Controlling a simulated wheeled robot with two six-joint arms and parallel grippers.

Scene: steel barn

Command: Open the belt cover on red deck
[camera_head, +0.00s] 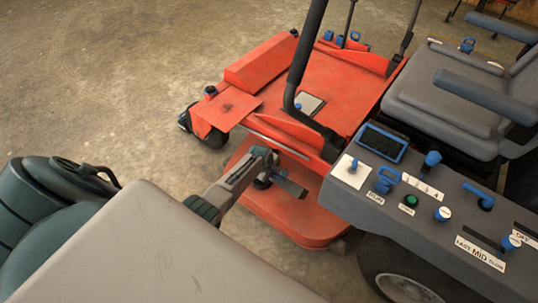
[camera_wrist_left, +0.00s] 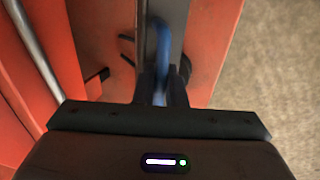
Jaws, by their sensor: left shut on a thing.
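The red deck (camera_head: 290,215) lies low at the side of the red mower. A narrow grey plate, which looks like the belt cover (camera_head: 291,186), is over the deck beside my left gripper (camera_head: 267,174). In the left wrist view the grey cover (camera_wrist_left: 152,18) runs up from between my fingers, with a blue handle (camera_wrist_left: 163,45) on it. My left gripper (camera_wrist_left: 162,88) is shut on this blue handle. The fingers hide part of the cover, and I cannot tell how far it is tilted. My right gripper is not in view.
The mower's red body (camera_head: 345,85) and a black upright bar (camera_head: 305,60) stand just beyond the gripper. A grey control console (camera_head: 440,200) with blue knobs and a grey seat (camera_head: 445,90) are at right. Bare floor (camera_head: 120,70) lies open at upper left.

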